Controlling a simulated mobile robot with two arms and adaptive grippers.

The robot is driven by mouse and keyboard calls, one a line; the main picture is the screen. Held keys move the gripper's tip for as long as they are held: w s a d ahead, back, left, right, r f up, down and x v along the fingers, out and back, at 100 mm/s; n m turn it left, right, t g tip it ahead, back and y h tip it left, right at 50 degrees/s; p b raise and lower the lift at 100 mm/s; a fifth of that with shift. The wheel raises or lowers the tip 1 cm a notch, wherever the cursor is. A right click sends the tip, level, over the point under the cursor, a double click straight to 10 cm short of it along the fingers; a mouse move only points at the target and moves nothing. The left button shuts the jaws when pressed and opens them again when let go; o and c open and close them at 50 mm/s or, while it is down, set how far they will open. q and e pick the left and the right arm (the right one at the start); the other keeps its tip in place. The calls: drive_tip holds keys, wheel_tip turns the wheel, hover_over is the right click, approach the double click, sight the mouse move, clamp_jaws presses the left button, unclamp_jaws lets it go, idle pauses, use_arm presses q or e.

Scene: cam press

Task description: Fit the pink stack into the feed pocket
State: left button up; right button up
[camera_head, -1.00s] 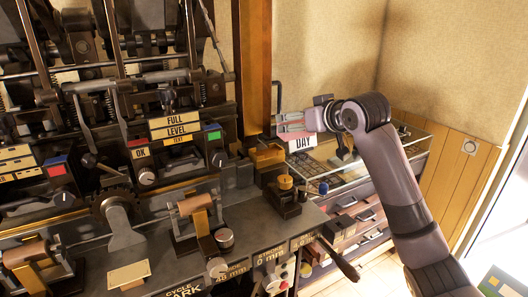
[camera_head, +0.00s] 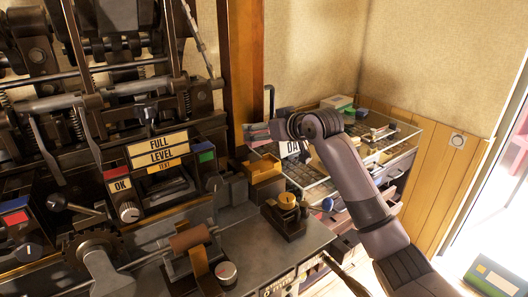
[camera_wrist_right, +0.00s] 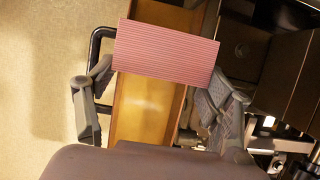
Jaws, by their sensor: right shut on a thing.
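The pink stack (camera_wrist_right: 165,52) is a striped block held between the two fingers of my right gripper in the right wrist view. In the head view, the pink stack (camera_head: 255,132) shows as a small strip at the tips of my right gripper (camera_head: 261,131), in front of the wooden post's right edge. A brass-coloured open box (camera_head: 264,172), which may be the feed pocket, sits on the machine below the stack. The stack is above this box and apart from it. My left gripper is out of view.
A wooden post (camera_head: 243,75) rises behind the gripper, with a black bar (camera_head: 271,100) beside it. A glass-topped case (camera_head: 395,150) and a DAY sign, partly hidden, lie right.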

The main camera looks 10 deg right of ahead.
sight(265, 143)
wheel_tip(265, 143, down, 5)
drive_tip(key=shift+r+p, duration=0.15)
drive_tip(key=shift+p, duration=0.2)
wheel_tip(265, 143, down, 4)
drive_tip(key=shift+w+r+p, duration=0.1)
drive_tip(key=shift+r+p, duration=0.1)
drive_tip(key=shift+p, duration=0.2)
drive_tip(key=shift+f, duration=0.15)
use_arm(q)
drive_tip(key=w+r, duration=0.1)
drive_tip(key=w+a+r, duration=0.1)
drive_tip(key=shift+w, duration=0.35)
use_arm(e)
drive_tip(key=o, duration=0.8)
drive_tip(key=shift+f, duration=0.1)
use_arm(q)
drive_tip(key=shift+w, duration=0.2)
use_arm(e)
drive_tip(key=o, duration=0.4)
drive_tip(key=shift+o, duration=0.2)
